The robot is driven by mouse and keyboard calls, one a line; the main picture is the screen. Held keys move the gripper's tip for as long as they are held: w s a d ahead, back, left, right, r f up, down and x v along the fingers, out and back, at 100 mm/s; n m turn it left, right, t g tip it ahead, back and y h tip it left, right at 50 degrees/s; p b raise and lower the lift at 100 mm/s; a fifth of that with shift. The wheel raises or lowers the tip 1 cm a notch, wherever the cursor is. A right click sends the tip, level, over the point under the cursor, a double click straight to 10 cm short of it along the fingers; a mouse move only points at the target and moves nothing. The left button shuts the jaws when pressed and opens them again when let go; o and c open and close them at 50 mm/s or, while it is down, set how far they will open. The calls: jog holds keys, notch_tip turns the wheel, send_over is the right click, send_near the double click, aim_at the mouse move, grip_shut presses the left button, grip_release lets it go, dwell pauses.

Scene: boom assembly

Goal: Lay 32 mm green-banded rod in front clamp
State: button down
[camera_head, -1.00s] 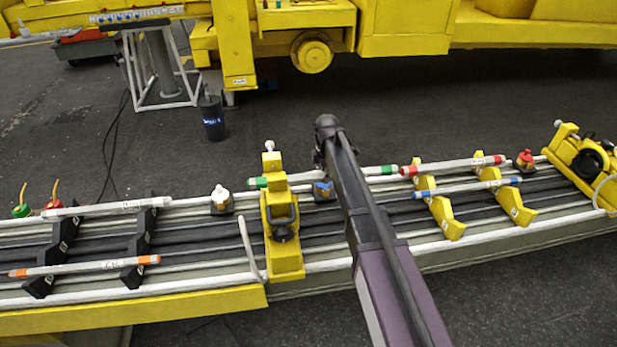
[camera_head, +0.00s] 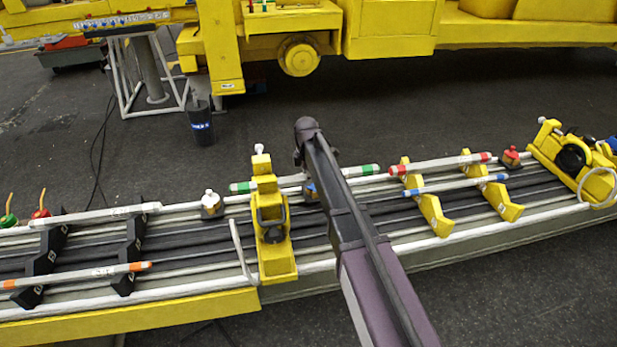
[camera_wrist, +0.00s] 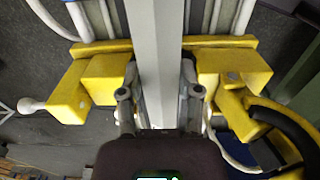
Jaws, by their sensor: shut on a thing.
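The green-banded rod (camera_head: 292,181) is light grey, with a green band near each end, one left of the yellow clamp (camera_head: 278,264) and one right of my arm. In the wrist view the rod (camera_wrist: 155,40) runs straight between my two fingers and between the yellow blocks of the clamp (camera_wrist: 105,75). My gripper (camera_wrist: 160,97) is shut on the rod close beside the clamp. My arm hides the gripper in the head view. The rod lines up with the clamp's far part; I cannot tell whether it touches the seat.
A red-banded rod (camera_head: 440,163) and a blue-banded rod (camera_head: 455,187) lie on yellow rests at the right. An orange-banded rod (camera_head: 75,275) and a white-banded rod (camera_head: 95,215) lie on black rests at the left. Another yellow clamp (camera_head: 560,160) stands far right.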

jog(key=shift+f, duration=0.2)
notch_tip(320, 180, down, 8)
jog(key=b, duration=0.8)
jog(key=shift+f+b, duration=0.2)
jog(key=shift+b, duration=0.2)
dwell(0.6)
jog(key=shift+f+b, duration=1.75)
dwell(1.1)
jog(key=shift+c, duration=1)
grip_release()
jog(key=shift+r, duration=0.15)
